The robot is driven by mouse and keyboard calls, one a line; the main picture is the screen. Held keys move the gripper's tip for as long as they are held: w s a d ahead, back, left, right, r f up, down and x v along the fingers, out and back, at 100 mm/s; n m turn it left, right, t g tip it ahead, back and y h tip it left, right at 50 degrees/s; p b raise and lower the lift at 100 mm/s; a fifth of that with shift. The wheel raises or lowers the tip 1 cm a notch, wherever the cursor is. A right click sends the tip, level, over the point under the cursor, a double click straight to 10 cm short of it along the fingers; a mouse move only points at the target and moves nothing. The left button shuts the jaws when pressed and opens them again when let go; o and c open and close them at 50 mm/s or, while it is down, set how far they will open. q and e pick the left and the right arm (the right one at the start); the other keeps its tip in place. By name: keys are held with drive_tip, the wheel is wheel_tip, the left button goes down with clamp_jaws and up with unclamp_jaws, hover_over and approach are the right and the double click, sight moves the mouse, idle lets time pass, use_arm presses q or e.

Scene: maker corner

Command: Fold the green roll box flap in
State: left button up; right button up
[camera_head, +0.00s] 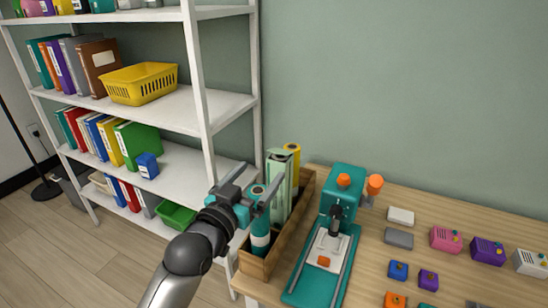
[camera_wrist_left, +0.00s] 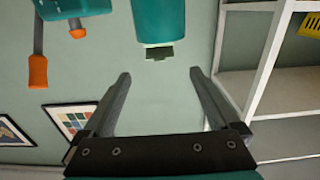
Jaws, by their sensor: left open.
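The pale green roll box (camera_head: 280,182) stands upright in the wooden tray (camera_head: 305,195); a pale flap-like piece shows at its top, but its exact angle is unclear. My left gripper (camera_head: 252,180) is open and empty, to the left of the green box and close to the teal roll (camera_head: 260,230). In the left wrist view, my open fingers (camera_wrist_left: 160,73) point at a teal body (camera_wrist_left: 158,20) with a cream and grey end. The green box cannot be made out there. My right gripper is in neither view.
A yellow roll (camera_head: 293,151) stands at the tray's back. A teal press (camera_head: 343,200) with orange knobs stands just right of the tray. White shelves (camera_head: 205,90) rise to the left. Several small coloured boxes lie on the table's right.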

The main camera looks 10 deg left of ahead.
sight(277, 153)
use_arm(q)
drive_tip(key=b+x, duration=0.1)
drive_tip(key=x, duration=0.7)
drive_tip(key=shift+w, duration=0.15)
drive_tip(key=shift+c, duration=0.2)
